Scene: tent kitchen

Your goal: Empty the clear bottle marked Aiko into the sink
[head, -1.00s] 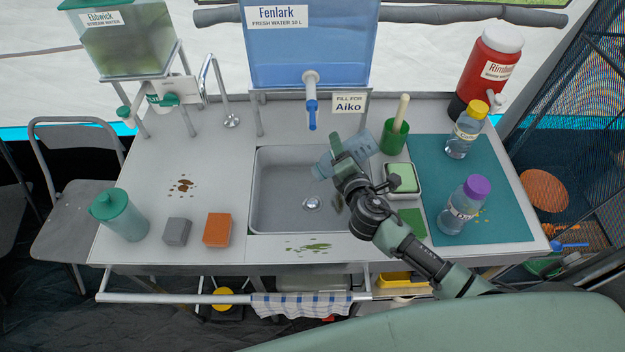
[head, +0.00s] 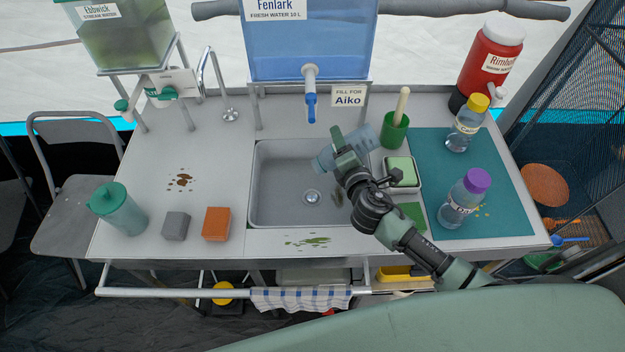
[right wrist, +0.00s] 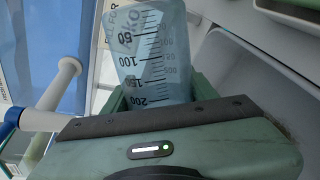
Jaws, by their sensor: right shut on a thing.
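I cannot see a stream of liquid or how much is inside. My left gripper is out of view.
A blue tap (head: 311,105) of the Fenlark tank hangs behind the sink. A green cup with a handle (head: 394,132) and a sponge dish (head: 402,170) stand close right of the gripper. Two capped bottles (head: 464,198) (head: 467,125) stand on the teal mat (head: 500,180).

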